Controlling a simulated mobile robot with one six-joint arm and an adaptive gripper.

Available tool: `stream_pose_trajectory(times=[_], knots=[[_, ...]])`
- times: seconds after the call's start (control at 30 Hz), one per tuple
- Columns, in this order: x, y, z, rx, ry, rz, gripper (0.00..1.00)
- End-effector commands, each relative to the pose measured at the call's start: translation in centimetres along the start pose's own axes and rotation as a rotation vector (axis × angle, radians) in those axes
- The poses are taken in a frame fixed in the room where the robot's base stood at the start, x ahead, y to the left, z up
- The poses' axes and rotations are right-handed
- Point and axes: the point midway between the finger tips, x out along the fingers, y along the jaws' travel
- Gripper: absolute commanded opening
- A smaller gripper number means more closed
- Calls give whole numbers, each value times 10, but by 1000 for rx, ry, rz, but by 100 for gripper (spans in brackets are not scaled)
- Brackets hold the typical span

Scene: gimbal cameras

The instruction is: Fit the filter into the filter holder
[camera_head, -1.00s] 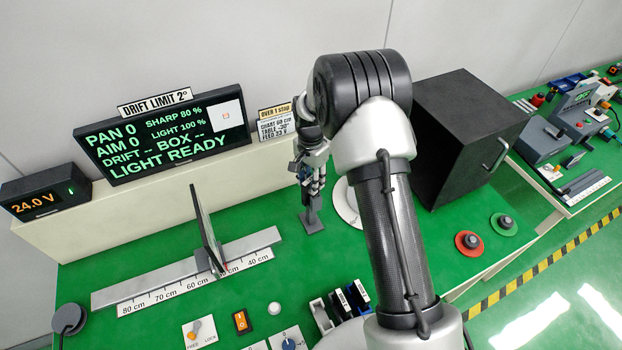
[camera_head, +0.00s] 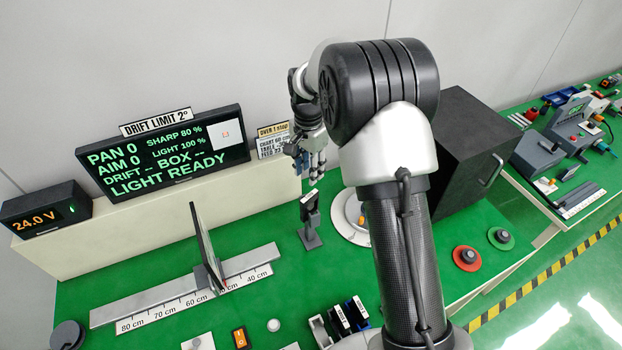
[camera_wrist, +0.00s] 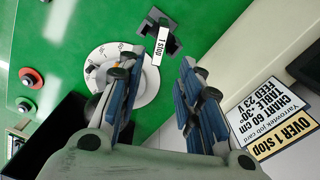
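The filter (camera_head: 309,202), a small dark plate with a white strip, stands in the filter holder (camera_head: 311,238), a grey stand on the green table. In the wrist view, the strip of the filter (camera_wrist: 161,46) reads "1 STOP", and the holder (camera_wrist: 152,22) shows around its far end. How deep the filter sits cannot be told. My gripper (camera_head: 314,176) is just above the filter in the head view. In the wrist view my gripper (camera_wrist: 158,72) has its blue-padded fingers spread, with nothing between them, and the filter lies beyond the tips, apart from them.
A white turntable (camera_head: 347,222) and a black box (camera_head: 462,150) stand right of the holder. A tilted plate (camera_head: 205,245) rides a scaled rail at left. A rack (camera_head: 340,322) with labelled filters is in front. A sign (camera_wrist: 268,122) reads "OVER 1 STOP".

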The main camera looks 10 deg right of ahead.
Motion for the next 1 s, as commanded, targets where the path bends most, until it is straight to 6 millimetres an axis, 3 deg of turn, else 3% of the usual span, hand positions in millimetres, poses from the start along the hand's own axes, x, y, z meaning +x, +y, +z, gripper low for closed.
stream_pose_trajectory(times=[0.17,0.27,0.4,0.6,0.77,0.9,1.0], knots=[[-36,11,7,-54,16,-23,33],[-76,30,19,-138,41,-54,33],[-134,72,47,-292,88,-98,33],[-186,142,93,-511,168,-150,33],[-203,201,132,-685,244,-181,33],[-200,244,161,-820,308,-196,33],[-193,266,176,-893,343,-201,33]])
